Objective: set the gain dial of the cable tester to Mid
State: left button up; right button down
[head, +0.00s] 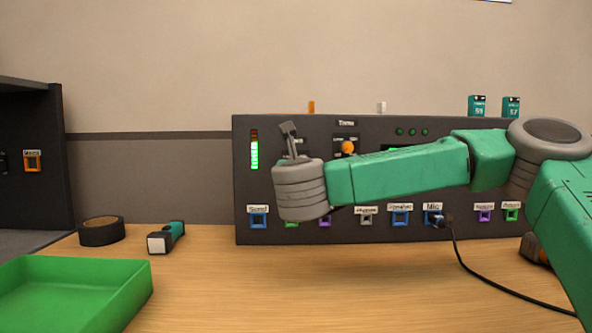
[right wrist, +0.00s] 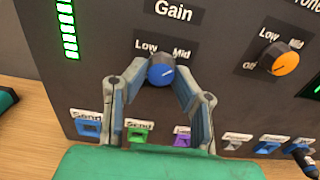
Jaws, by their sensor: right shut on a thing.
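The cable tester (head: 460,222) is a wide dark panel standing at the back of the table. Its blue gain dial (right wrist: 161,70) shows in the right wrist view under the label Gain, with Low and Mid printed above it. The dial's pale pointer line slants up and right, roughly toward Mid. My right gripper (right wrist: 161,78) is shut on the dial, one finger on each side. In the head view my right arm and wrist hide the dial. My left gripper is not in view.
An orange dial (right wrist: 279,58) sits right of the gain dial. A row of coloured sockets runs below, with a black cable (head: 457,255) plugged in at Mic. A green tray (head: 130,292), a tape roll (head: 102,231) and a teal-and-black tool (head: 168,238) lie at left.

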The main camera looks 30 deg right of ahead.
jog(key=shift+d, duration=0.1)
jog(key=c, duration=1.3)
grip_release()
jog(key=shift+w, duration=0.1)
jog(key=v, duration=1.1)
jog(key=shift+s+a+f, duration=0.2)
jog(key=shift+s+a, duration=0.05)
jog(key=shift+s, duration=0.1)
